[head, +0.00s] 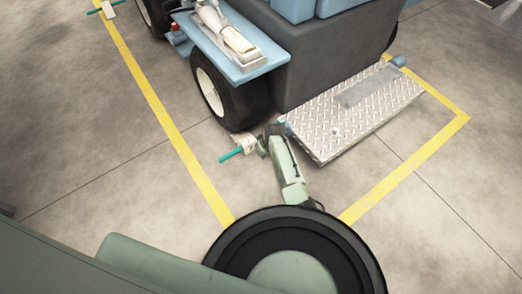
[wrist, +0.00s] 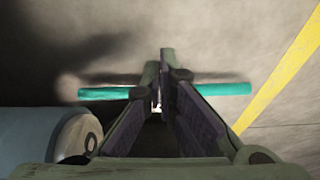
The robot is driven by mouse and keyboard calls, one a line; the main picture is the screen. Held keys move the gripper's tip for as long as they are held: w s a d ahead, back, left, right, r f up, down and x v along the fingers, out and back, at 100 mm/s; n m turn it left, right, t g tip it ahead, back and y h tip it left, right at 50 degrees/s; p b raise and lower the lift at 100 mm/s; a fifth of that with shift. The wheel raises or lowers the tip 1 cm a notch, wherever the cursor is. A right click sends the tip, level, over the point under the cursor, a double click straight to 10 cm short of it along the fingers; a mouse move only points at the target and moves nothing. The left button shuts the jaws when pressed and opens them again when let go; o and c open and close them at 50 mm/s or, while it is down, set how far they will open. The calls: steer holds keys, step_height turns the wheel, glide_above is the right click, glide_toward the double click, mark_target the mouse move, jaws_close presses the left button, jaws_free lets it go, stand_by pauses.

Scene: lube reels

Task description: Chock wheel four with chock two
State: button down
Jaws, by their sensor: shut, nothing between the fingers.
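A dark wheel with a pale hub (head: 226,98) stands at the near left corner of the blue-grey vehicle. A pale chock (head: 247,142) with a teal handle (head: 231,154) sits on the floor at the near side of this wheel; whether it touches the tyre is hard to tell. My gripper (head: 266,139) is low, right beside the chock. In the wrist view, my gripper (wrist: 165,62) is shut and empty, with the teal handle (wrist: 225,89) crossing behind its fingers. The fingers hide most of the chock. I cannot read any wheel or chock numbers.
A metal tread-plate step (head: 352,108) juts from the vehicle just right of my gripper. Another teal-handled chock (head: 107,9) lies at the top left. A yellow floor line (head: 160,112) borders the vehicle. The floor left of that line is clear.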

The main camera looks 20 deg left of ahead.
mark_target(252, 146)
steer(key=b+x, duration=0.8)
steer(key=b, duration=0.1)
steer(key=shift+f, duration=0.45)
steer(key=w+a+b, duration=0.2)
steer(key=b, duration=0.1)
steer(key=shift+f, duration=0.1)
steer(key=shift+w+a+r+b, duration=0.25)
steer(key=shift+w+a+b, duration=0.1)
steer(key=shift+a+b, duration=0.2)
steer(key=w+a+b, duration=0.2)
steer(key=b, duration=0.1)
steer(key=shift+a+f, duration=0.2)
steer(key=shift+f, duration=0.05)
steer(key=shift+w+a+r+b, duration=0.1)
steer(key=shift+w+a+b, duration=0.1)
steer(key=shift+b, duration=0.1)
steer(key=shift+r, duration=0.2)
